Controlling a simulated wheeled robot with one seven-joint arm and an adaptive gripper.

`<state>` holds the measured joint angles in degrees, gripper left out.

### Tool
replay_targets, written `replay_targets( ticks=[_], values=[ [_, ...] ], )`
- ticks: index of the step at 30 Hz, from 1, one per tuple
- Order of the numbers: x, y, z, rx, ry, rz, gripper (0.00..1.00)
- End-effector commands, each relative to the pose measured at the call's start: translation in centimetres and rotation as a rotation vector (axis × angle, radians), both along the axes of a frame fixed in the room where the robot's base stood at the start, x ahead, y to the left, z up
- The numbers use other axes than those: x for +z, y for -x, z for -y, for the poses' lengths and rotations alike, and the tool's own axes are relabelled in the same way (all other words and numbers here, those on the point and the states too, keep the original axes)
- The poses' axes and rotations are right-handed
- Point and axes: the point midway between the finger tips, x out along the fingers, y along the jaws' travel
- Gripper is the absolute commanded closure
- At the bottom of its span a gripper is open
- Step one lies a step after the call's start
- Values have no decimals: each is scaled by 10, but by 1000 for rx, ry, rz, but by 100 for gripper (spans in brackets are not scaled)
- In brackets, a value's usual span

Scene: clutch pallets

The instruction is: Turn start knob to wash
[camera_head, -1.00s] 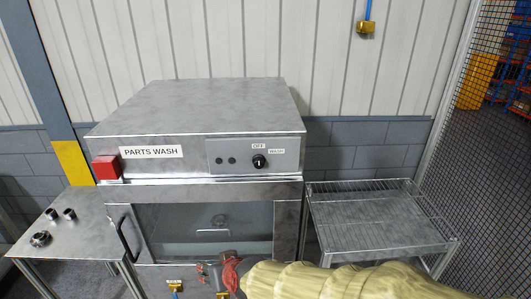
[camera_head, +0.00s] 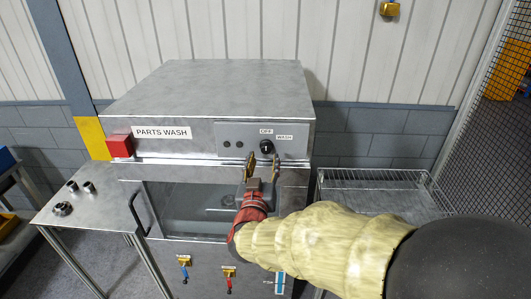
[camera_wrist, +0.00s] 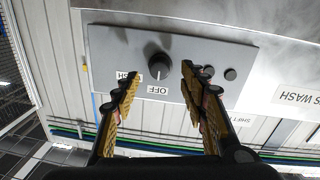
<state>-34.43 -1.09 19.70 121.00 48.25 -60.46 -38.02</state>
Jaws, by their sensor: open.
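The start knob (camera_head: 266,146) is a small black dial on the grey control panel (camera_head: 231,133) of the parts washer. The labels OFF (camera_head: 266,131) and WASH (camera_head: 286,137) are beside it. In the wrist view the knob (camera_wrist: 159,66) lies beyond the fingertips, roughly between them, with its white pointer mark near the OFF label (camera_wrist: 157,90). My gripper (camera_head: 262,164) is open and empty, just below and in front of the knob. The brass-coloured fingers also show in the wrist view (camera_wrist: 157,88), apart from the knob.
A red box (camera_head: 119,146) is on the washer's left front. The washer door (camera_head: 150,252) with its window is below, its handle at left. A side table (camera_head: 95,208) with several small metal parts stands left, a wire rack (camera_head: 385,181) right. Two valves (camera_head: 229,273) sit low in front.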

Motion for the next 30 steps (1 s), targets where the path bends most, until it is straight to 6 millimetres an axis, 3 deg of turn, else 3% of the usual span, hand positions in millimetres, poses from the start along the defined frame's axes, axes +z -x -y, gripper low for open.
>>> replay_targets(
  ticks=[4,10,20,30],
  values=[
    [1,-23,3,-2,-1,0,57],
    [1,-42,4,0,-1,0,57],
    [0,-45,5,0,-2,0,57],
    [1,-45,5,1,-2,0,76]
  ],
)
